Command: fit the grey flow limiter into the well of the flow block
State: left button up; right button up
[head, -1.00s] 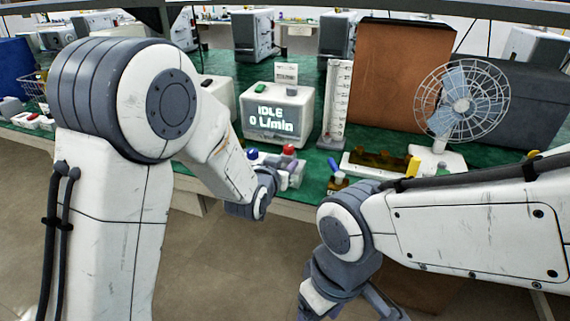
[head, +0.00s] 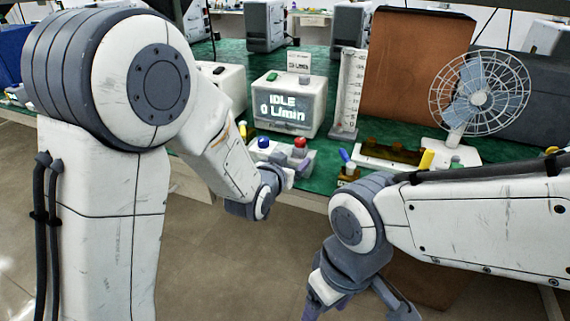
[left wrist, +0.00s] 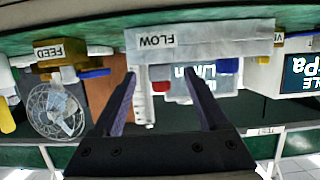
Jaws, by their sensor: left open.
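The flow block (head: 290,160) is a grey block with a blue knob (head: 264,143) and a red knob (head: 300,142), on the near edge of the green bench. In the left wrist view, which is upside down, the block (left wrist: 230,42) bears the label FLOW. My left gripper (head: 292,178) is at the near side of the block; its two fingers (left wrist: 163,85) are apart with nothing between them.
A white meter (head: 290,103) reading IDLE 0 L/min stands behind the block. A clear scaled column (head: 347,95), a brown panel (head: 415,70) and a fan (head: 480,95) stand to the right. A FEED block (left wrist: 62,52) shows in the left wrist view.

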pick_arm(q)
jog(key=b+v, duration=0.6)
jog(key=v, duration=0.1)
jog(key=shift+r, duration=0.15)
jog(key=shift+s, duration=0.1)
